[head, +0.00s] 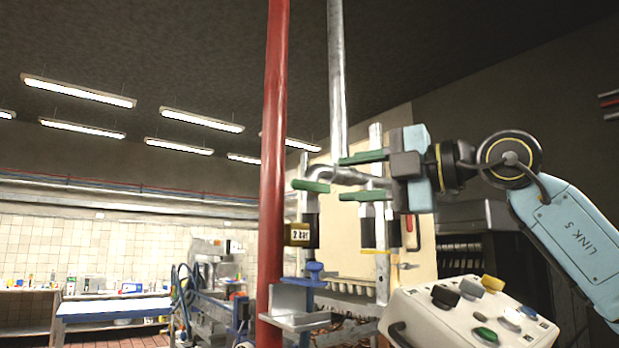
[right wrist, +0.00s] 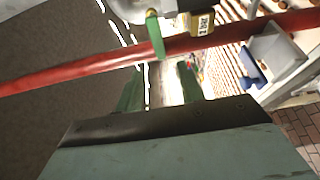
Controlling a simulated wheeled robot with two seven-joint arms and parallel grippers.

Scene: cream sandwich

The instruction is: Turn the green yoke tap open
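The green yoke tap (head: 311,186) is a flat green handle at the left end of a bent metal pipe (head: 347,175), just right of the red pipe. My right gripper (head: 342,179) comes in from the right with its two green fingers spread, one above and one below the pipe's height. It is open. In the right wrist view the tap's handle (right wrist: 155,35) stands ahead of the right gripper (right wrist: 159,68), its near end in line with the gap between the fingers. No contact shows. My left gripper is in neither view.
A thick red pipe (head: 272,180) stands close left of the tap. A dark box labelled "2 bar" (head: 300,234) is below it, with a blue fitting (head: 315,271) lower down. A pale control box (head: 465,317) with coloured buttons is at the lower right.

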